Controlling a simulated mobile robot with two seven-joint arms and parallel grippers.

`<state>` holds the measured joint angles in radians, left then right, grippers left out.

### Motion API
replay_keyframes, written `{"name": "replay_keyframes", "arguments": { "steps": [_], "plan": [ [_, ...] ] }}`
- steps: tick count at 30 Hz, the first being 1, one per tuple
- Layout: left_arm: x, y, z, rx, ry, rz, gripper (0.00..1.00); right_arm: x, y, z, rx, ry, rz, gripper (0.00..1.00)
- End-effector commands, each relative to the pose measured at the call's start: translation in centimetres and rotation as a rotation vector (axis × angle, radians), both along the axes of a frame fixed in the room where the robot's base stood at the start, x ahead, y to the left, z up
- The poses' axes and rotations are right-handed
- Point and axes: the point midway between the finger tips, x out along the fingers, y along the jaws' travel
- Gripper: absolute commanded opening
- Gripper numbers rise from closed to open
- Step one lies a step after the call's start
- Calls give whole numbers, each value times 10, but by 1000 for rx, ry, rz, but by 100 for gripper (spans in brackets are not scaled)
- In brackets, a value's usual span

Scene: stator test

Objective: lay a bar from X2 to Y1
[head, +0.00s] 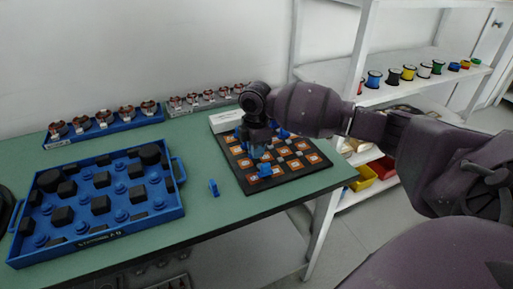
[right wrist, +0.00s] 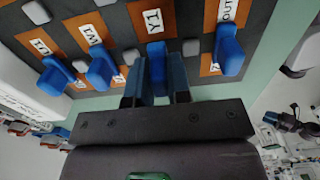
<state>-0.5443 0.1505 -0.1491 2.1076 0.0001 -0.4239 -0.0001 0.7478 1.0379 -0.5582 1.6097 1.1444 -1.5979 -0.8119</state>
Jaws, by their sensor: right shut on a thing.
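The dark board (head: 253,187) with orange, white-labelled tiles lies on the green table. In the right wrist view a tile reads Y1 (right wrist: 153,21); I cannot make out an X2 label. My right gripper (right wrist: 157,88) is shut on a blue piece (right wrist: 156,56) at the near edge of the Y1 tile. Whether that piece is seated or lifted, and its full length, I cannot tell. In the head view my right gripper (head: 257,148) is over the board and hides part of it. My left gripper is not in view.
Other blue pieces (right wrist: 103,70) stand on neighbouring tiles, one by the OUT label (right wrist: 229,52). A loose blue piece (head: 213,188) stands on the table between the board and a blue tray (head: 178,210) of dark parts. Coil racks (head: 105,131) line the back.

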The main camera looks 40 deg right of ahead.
Motion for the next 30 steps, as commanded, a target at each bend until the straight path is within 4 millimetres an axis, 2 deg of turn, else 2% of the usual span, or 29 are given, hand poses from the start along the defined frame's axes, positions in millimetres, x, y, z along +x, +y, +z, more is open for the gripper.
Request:
{"name": "replay_keyframes", "arguments": {
  "steps": [14, 30],
  "plan": [
    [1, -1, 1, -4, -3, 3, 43, 0, 0, -1, 0, 1, 1, 0],
    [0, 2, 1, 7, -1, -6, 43, 0, 1, -13, 0, 1, 2, 0]
  ]
}}
